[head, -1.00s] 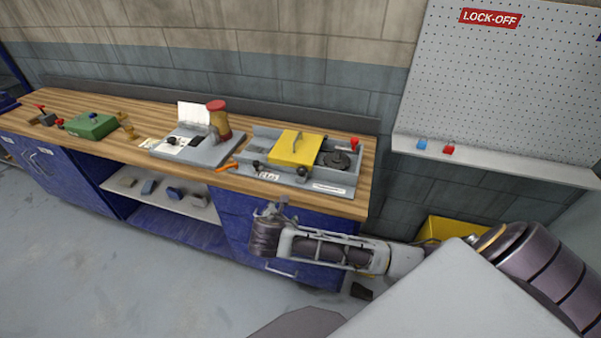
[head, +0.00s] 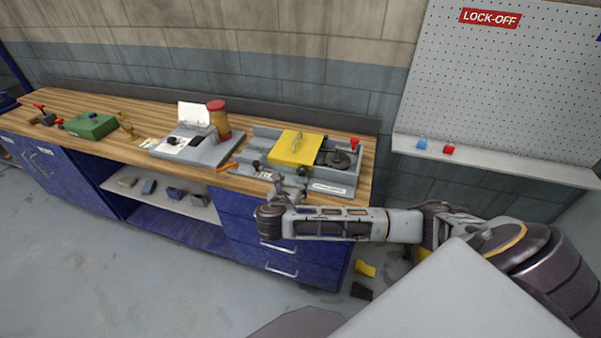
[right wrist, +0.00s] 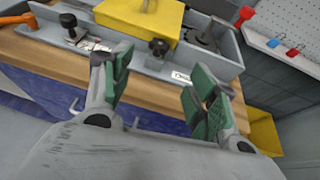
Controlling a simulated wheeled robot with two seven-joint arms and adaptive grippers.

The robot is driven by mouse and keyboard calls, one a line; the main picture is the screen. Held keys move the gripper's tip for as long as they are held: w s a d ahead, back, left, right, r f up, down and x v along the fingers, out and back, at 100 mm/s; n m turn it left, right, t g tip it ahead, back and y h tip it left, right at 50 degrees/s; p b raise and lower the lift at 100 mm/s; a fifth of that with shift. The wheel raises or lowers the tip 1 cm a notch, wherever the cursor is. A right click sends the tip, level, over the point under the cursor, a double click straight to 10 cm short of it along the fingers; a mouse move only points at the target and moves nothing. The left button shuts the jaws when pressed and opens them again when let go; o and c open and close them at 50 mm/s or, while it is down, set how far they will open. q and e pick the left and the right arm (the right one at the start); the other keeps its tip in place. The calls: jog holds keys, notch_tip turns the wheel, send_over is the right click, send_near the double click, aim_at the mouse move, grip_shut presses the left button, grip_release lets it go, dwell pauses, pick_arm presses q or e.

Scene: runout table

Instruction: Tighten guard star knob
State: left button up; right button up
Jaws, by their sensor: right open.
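The yellow guard (head: 296,148) sits on the grey tray-like fixture (head: 345,178) at the right end of the wooden bench. In the right wrist view, a black knob (right wrist: 158,47) stands on the fixture's front side, just before the yellow guard (right wrist: 140,14). A second black knob (right wrist: 68,20) is farther left. I cannot tell for sure which is the star knob. My right gripper (head: 289,186) is at the bench's front edge. In the wrist view its green-padded fingers (right wrist: 157,82) are apart and empty, with the nearer knob beyond the gap. My left gripper is not in view.
An orange lever (right wrist: 18,20) lies left of the fixture, and a red knob (head: 354,142) stands at its right rear. A grey device (head: 205,152) with a red-topped cylinder (head: 217,118) is farther left. Blue drawers (head: 250,240) are below.

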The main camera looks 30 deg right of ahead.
aim_at(301, 169)
jog(key=shift+w+d, duration=0.1)
jog(key=shift+w, duration=0.05)
jog(key=shift+p+x, duration=0.9)
jog(key=shift+x, duration=5.85)
jog(key=shift+f, duration=0.15)
jog(key=c, duration=1)
jog(key=shift+w+m+g+h, duration=0.25)
jog(key=shift+m+g+h, duration=0.65)
jog(key=shift+m+g, duration=0.3)
jog(key=shift+w+a+m+g+h, duration=0.1)
jog(key=shift+a+m+g+h, duration=0.2)
jog(key=shift+m, duration=0.4)
jog(key=shift+d+m+g+h, duration=0.1)
jog(key=shift+m+g+h, duration=0.2)
jog(key=shift+m+g, duration=0.35)
